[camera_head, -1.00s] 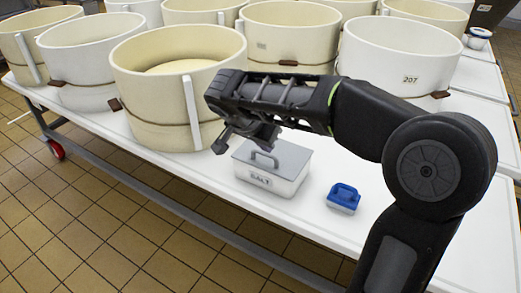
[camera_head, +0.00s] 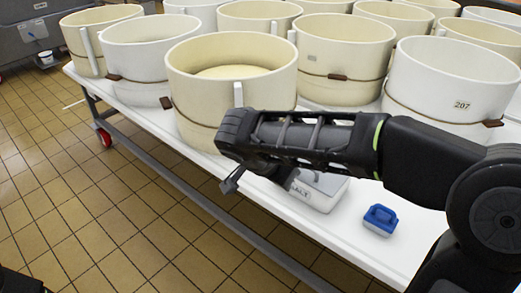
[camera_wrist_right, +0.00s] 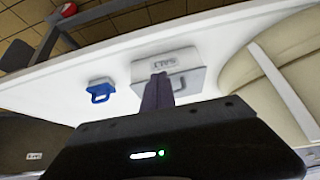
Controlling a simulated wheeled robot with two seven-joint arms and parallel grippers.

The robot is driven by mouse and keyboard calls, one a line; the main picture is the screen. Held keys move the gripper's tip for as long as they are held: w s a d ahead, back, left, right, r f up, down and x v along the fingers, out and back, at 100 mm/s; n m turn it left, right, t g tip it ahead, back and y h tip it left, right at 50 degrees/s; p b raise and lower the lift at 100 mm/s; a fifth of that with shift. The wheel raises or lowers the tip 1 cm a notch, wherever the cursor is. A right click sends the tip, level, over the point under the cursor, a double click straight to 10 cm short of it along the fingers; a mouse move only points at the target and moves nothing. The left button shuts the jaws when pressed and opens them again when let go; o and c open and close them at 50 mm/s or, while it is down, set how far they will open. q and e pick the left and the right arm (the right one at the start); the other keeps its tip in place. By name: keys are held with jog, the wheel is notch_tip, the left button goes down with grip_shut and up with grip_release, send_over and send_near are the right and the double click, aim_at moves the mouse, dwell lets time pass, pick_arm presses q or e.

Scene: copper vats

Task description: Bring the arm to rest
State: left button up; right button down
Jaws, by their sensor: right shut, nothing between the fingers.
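My right arm reaches in from the right in the head view, over the table. Its gripper (camera_head: 232,184) hangs near the table's front edge, just left of the salt box (camera_head: 325,194) in the picture. The arm hides much of that box, a white box with a grey lid and a salt label. In the right wrist view the fingers (camera_wrist_right: 157,92) are shut and empty, overlapping the salt box (camera_wrist_right: 191,74) in the picture.
The white table (camera_head: 345,247) carries several cream and white vats (camera_head: 190,113). Tiled floor (camera_head: 80,210) lies open to the front left. A grey cart (camera_head: 50,40) stands at the back left.

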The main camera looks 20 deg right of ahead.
jog(key=w+a+f+n+t+y, duration=0.1)
jog(key=w+a+f+n+y, duration=0.2)
jog(key=a+f+n+y, duration=1.05)
jog(key=s+a+f+h, duration=0.2)
jog(key=s+a+f, duration=0.15)
jog(key=f, duration=0.55)
jog(key=s+a+f+h, duration=0.15)
jog(key=s+f, duration=0.25)
jog(key=f, duration=0.6)
jog(key=s+d+f+m+g, duration=0.2)
jog(key=s+f+m+g, duration=0.1)
jog(key=s+f, duration=0.75)
notch_tip(320, 180, up, 29)
jog(key=s+a+p, duration=0.2)
jog(key=p, duration=2.5)
jog(key=shift+s+r, duration=0.15)
